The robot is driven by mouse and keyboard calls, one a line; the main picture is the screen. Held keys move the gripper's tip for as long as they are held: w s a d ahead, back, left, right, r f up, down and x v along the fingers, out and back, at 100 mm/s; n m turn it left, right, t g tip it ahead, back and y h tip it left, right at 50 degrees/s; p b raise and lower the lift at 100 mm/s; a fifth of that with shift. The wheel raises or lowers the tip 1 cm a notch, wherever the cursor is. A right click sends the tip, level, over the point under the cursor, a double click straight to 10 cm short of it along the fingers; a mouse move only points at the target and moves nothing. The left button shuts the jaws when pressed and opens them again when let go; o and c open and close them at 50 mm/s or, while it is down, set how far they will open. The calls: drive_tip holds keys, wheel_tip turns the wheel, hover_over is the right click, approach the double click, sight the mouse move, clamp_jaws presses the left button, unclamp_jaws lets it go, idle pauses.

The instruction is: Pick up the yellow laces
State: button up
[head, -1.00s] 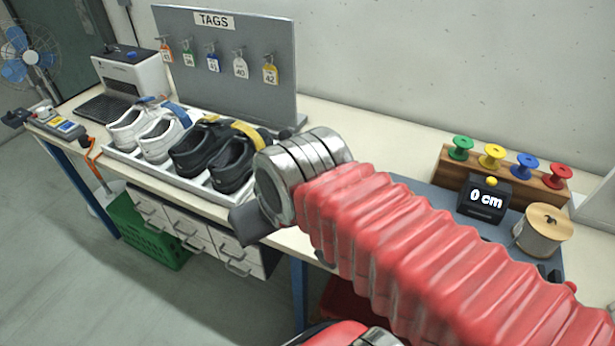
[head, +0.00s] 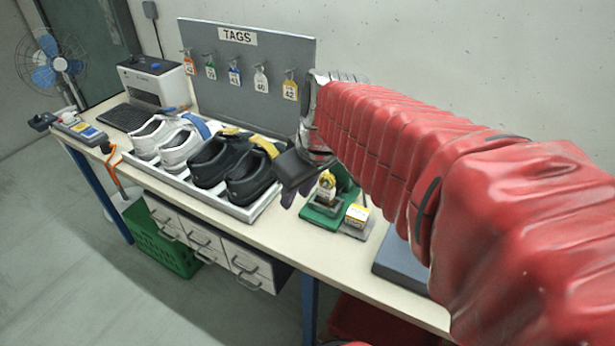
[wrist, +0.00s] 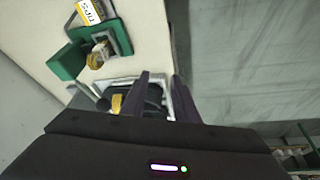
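Yellow laces (head: 265,145) lie at the far end of the black shoes (head: 212,160), in the tray on the bench. A yellow piece (wrist: 117,103), likely the same laces, shows in the wrist view beside the left finger, with a dark shoe in the tray around it. My gripper (head: 288,196) is over the bench just right of the tray, partly hidden by its own dark body. In the wrist view its two fingers (wrist: 163,82) stand apart with nothing held between them.
A green device (head: 325,208) with a yellow part and a small TIPS box (wrist: 90,12) stand right of the tray. White shoes (head: 165,140) with blue laces share the tray (head: 255,208). The TAGS board (head: 250,62) stands behind it.

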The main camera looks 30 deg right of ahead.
drive_tip(key=w+d+f+n, duration=0.1)
drive_tip(key=w+d, duration=0.1)
drive_tip(key=d, duration=0.2)
drive_tip(key=w+d+f, duration=0.1)
drive_tip(key=w+d, duration=0.2)
drive_tip(key=d, duration=0.2)
drive_tip(key=n+y, duration=0.1)
drive_tip(key=n, duration=0.1)
approach(329, 187)
drive_tip(key=r, duration=0.2)
drive_tip(key=shift+s+d+f, duration=0.15)
drive_tip(key=shift+s+d, duration=0.05)
drive_tip(key=shift+d, duration=0.1)
drive_tip(key=shift+m, duration=0.3)
drive_tip(key=shift+x, duration=4.3)
drive_tip(key=shift+a, duration=0.1)
drive_tip(key=shift+x, duration=2.6)
drive_tip(key=shift+s+a, duration=0.1)
